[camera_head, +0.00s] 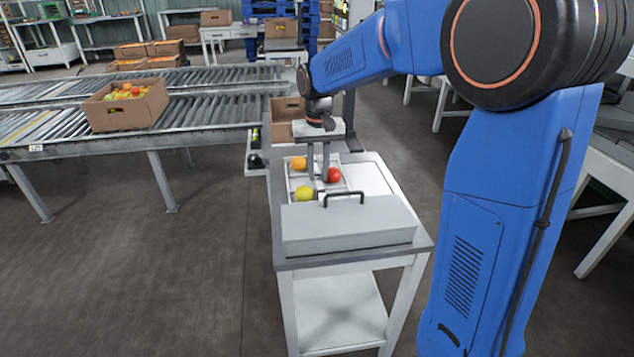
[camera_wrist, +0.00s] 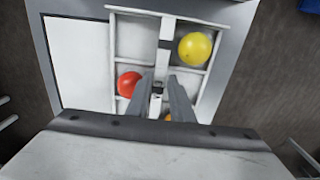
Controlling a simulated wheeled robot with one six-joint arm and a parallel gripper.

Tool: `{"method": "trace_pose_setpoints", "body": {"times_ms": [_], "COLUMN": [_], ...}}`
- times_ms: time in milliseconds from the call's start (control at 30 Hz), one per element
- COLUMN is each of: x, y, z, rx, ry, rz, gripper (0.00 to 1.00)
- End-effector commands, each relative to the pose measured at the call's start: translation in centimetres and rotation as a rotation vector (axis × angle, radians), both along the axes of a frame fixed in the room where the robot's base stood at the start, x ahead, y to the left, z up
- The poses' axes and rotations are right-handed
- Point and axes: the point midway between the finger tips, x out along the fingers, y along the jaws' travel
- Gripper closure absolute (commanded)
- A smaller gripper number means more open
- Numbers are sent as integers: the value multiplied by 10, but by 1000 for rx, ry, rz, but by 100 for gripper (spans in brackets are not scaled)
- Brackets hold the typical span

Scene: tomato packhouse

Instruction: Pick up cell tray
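The white cell tray (camera_head: 291,186) lies on a small grey-topped table, with an orange, a red (camera_head: 333,175) and a yellow tomato (camera_head: 304,193) in separate cells. In the wrist view the tray (camera_wrist: 113,33) shows low dividers and a pale central strip with dark marks. The yellow tomato (camera_wrist: 195,47) is upper right, the red one (camera_wrist: 129,83) is left, and the orange one (camera_wrist: 168,118) is mostly hidden. My gripper (camera_head: 318,178) points down over the tray's middle. Its fingers (camera_wrist: 162,80) stand apart on either side of the central strip; contact cannot be told.
A grey box with a black handle (camera_head: 346,228) stands at the table's near end, close to the tray. A white panel (camera_wrist: 80,62) lies beside the tray. A roller conveyor (camera_head: 215,112) with a tomato carton (camera_head: 108,116) is at left. Floor at lower left is clear.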

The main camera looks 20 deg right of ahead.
Motion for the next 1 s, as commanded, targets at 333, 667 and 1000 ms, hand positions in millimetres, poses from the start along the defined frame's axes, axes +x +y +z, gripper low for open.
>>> {"method": "trace_pose_setpoints", "body": {"times_ms": [333,667,1000], "x": [0,0,0], "y": [0,0,0], "z": [-20,-20,-22], "rx": [0,0,0], "ry": [-1,-1,-1], "rz": [0,0,0], "gripper": [80,80,100]}}
